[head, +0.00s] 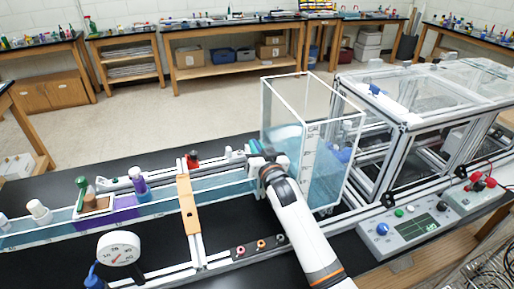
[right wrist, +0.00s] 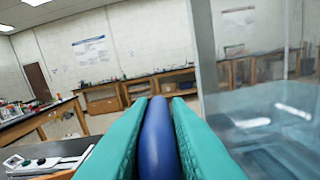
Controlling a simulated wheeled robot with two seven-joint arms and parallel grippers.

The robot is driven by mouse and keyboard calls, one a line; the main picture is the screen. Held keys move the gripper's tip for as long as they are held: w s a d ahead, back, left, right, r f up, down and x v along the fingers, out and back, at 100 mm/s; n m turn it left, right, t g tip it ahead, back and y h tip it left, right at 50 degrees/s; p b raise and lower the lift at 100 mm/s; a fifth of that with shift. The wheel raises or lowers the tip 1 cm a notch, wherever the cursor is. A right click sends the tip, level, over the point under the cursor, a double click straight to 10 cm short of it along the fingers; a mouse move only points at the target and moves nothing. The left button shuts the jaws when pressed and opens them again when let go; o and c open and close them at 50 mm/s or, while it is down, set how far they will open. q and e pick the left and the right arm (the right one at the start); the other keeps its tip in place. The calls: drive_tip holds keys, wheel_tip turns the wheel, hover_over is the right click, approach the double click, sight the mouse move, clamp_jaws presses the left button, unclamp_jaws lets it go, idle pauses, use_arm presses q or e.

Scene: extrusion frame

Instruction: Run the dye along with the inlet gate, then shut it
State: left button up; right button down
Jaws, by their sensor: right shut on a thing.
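My right gripper (head: 258,150) is at the tank end of the long clear flume (head: 222,190), beside the tall clear tank (head: 328,160) of bluish water. In the right wrist view its teal pads are shut on a smooth blue handle (right wrist: 157,140), which looks like the inlet gate's handle. The gate's plate is hidden behind my gripper and arm in the head view, so its height cannot be told. Purple dye (head: 118,215) shows in the flume's water at the left, below a purple-and-white bottle (head: 140,184). My left gripper is not in view.
An orange crosspiece (head: 188,205) bridges the flume. A round dial gauge (head: 119,248) stands in front, with a green-topped bottle (head: 83,190) and white-capped bottle (head: 39,210) at left. A control panel (head: 408,238) and framed enclosure (head: 425,140) are at right.

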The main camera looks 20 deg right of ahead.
drive_tip(key=shift+a+f+b, duration=0.1)
drive_tip(key=shift+f+b, duration=0.65)
drive_tip(key=shift+f, duration=0.35)
drive_tip(key=c, duration=1.4)
unclamp_jaws()
drive_tip(key=shift+r, duration=0.1)
drive_tip(key=s+b, duration=0.2)
drive_tip(key=s, duration=1)
drive_tip(key=shift+d, duration=0.2)
